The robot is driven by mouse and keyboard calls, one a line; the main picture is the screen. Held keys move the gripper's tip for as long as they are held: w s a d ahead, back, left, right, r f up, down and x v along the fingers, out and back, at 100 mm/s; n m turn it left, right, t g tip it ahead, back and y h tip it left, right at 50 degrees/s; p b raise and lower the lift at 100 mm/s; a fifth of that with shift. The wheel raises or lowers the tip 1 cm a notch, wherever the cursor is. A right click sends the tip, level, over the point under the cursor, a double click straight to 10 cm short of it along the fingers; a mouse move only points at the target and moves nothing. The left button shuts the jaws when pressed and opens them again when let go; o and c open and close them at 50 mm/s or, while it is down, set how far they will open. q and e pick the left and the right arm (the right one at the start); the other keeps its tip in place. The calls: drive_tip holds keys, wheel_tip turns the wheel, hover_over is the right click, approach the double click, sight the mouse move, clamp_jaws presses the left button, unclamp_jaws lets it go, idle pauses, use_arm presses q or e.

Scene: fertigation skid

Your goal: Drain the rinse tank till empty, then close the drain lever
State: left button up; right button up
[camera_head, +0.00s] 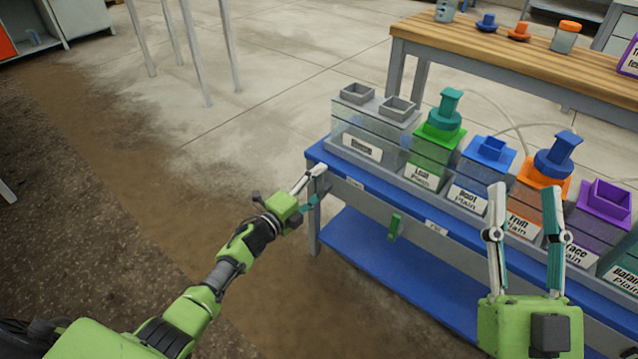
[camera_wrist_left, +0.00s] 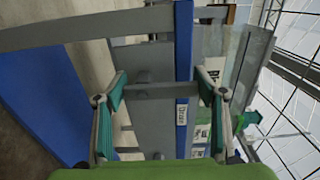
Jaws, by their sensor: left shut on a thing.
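The rinse tank is most likely the wide clear tank (camera_head: 375,130) with two square grey openings, at the left end of the blue bench; its label is too small to read and its liquid level cannot be made out. My left gripper (camera_head: 318,184) is at the bench's left front corner. In the left wrist view a grey bar, apparently the drain lever (camera_wrist_left: 160,89), spans between the fingers of this gripper (camera_wrist_left: 163,88), which is shut on it. A label reading Drain (camera_wrist_left: 181,114) is beside it on the blue edge. My right gripper (camera_head: 525,195) is open and empty, before the bench's right part.
Several labelled tanks stand in a row, including a green-topped one (camera_head: 436,140) and an orange-topped one (camera_head: 540,185). A green lever (camera_head: 394,227) hangs below the bench edge. A blue lower shelf (camera_head: 390,270) is bare. A wooden table (camera_head: 480,55) stands behind. The floor at left is clear.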

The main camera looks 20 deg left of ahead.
use_arm(q)
drive_tip(key=shift+a+r, duration=0.1)
idle(0.4)
drive_tip(key=o, duration=1.6)
drive_tip(key=shift+s+a, duration=0.15)
drive_tip(key=shift+s, duration=0.25)
drive_tip(key=v, duration=1.1)
